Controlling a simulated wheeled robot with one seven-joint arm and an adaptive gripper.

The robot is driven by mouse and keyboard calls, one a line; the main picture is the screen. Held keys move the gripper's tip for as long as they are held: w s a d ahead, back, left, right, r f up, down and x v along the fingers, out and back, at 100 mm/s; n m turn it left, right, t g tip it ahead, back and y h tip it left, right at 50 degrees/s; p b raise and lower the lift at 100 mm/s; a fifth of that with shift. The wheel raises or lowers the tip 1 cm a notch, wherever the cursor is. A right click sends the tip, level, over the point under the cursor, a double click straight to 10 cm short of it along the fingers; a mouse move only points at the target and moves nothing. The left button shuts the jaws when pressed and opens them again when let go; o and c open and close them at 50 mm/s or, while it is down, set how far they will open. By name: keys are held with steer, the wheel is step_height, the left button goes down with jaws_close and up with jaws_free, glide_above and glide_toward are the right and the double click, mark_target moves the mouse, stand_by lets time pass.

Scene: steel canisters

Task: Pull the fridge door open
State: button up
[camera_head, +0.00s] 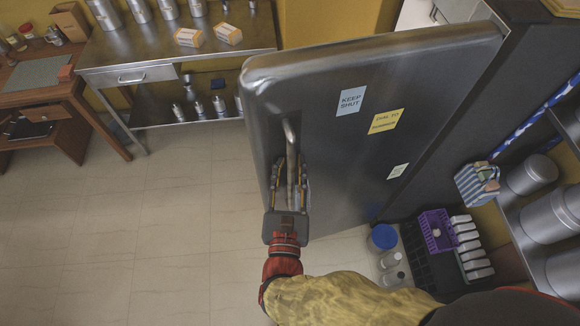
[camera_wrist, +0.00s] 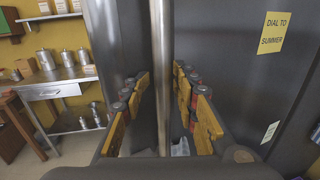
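The grey fridge door (camera_head: 330,150) fills the middle of the head view, its labelled front facing me. It stands out from the dark fridge body (camera_head: 450,140), with a pale interior showing past its top edge, so it looks open. Its vertical bar handle (camera_head: 290,138) is near the door's left edge. The handle also shows upright in the wrist view (camera_wrist: 160,60). My gripper (camera_head: 290,180) is at the handle's lower part, with one finger on each side. In the wrist view my gripper's fingers (camera_wrist: 161,85) are spread, with gaps between them and the bar.
A steel bench (camera_head: 190,52) with canisters and small boxes stands at the back left, beside a wooden desk (camera_head: 45,90). The floor (camera_head: 150,220) left of the door is clear. Bottles (camera_head: 390,260), a purple crate (camera_head: 436,232) and a canister shelf (camera_head: 510,215) are at right.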

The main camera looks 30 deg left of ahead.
mark_target(290, 150)
step_height(290, 150, up, 10)
stand_by(0.7)
stand_by(0.5)
